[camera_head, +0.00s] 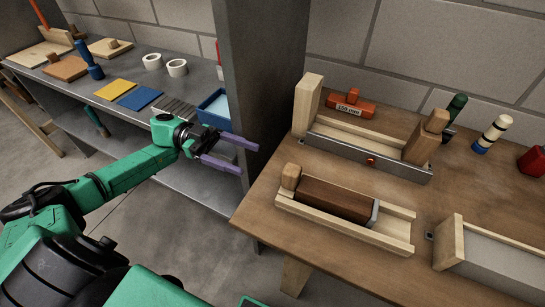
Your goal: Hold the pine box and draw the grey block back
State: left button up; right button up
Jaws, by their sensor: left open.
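A long pale pine box (295,205) lies on the wooden table and holds a dark brown block (335,192). A thin grey piece (374,213) stands at the brown block's right end; I cannot tell whether this is the grey block. A small wooden block (291,176) is at the box's left end. My left gripper (249,160) has purple fingers, is open and empty, and is left of the table, apart from the box. My right gripper is not in view.
A larger pine box with a grey front (365,158) stands behind, and another pale box (500,267) at right. An orange block marked 150 mm (352,103) is at the back. A grey post (255,70) and shelf with blue tray (214,108) are left.

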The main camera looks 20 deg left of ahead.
aim_at(288, 173)
pick_arm(q)
jog(key=d+p, duration=0.1)
jog(key=d, duration=1)
jog(key=shift+d+p, duration=0.2)
jog(key=shift+p, duration=0.2)
grip_shut()
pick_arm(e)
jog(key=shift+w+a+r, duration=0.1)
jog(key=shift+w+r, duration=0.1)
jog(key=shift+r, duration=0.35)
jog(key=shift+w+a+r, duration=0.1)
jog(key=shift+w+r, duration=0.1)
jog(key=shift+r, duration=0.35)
